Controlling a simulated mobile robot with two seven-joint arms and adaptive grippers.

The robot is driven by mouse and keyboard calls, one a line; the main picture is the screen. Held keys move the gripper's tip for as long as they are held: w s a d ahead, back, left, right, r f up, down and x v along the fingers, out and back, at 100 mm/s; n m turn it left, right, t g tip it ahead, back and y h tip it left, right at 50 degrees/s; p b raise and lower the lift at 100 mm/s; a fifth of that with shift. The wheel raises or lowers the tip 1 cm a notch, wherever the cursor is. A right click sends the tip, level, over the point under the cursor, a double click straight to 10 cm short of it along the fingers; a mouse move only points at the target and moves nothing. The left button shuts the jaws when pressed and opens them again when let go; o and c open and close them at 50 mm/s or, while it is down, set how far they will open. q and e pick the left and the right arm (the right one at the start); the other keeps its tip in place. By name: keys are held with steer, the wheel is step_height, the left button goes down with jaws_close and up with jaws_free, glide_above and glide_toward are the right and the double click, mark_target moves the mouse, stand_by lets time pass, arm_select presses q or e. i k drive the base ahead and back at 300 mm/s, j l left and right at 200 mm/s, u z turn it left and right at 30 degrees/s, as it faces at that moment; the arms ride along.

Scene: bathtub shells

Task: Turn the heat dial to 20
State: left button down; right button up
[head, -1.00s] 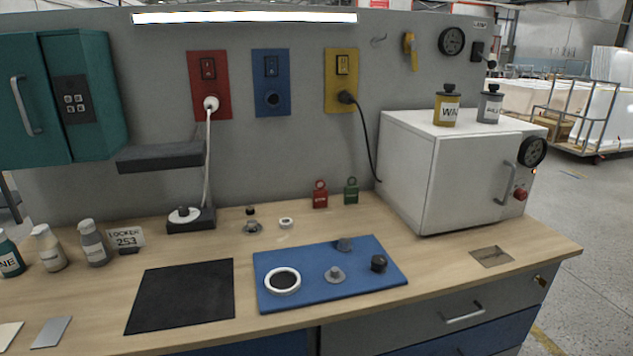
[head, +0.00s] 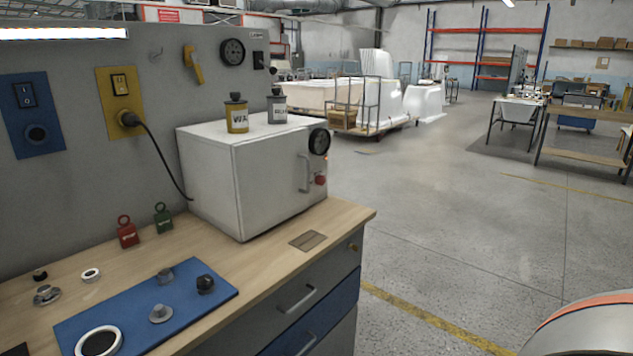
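A white box-shaped oven (head: 240,180) stands on the right end of the wooden workbench, its door shut. A round black dial (head: 319,141) with pale marks sits at the top right of its front, seen at a steep angle. The marks are too small to read, so its setting cannot be told. A small red knob (head: 320,180) sits below the dial, right of the door handle (head: 304,173). Neither of my grippers is in view.
A yellow can (head: 237,116) and a grey can (head: 277,107) stand on the oven. A blue mat (head: 135,318) with small parts lies on the workbench (head: 255,275). Drawers (head: 290,308) are below. The concrete floor (head: 450,230) right of the bench is clear.

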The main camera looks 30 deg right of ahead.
mark_target(319, 179)
steer(key=l+z, duration=0.15)
steer(key=l, duration=0.25)
steer(key=i+l+z, duration=0.15)
steer(key=l, duration=0.3)
steer(key=l+z, duration=0.15)
steer(key=l, duration=0.25)
steer(key=i+l+z, duration=0.15)
steer(key=l, duration=0.25)
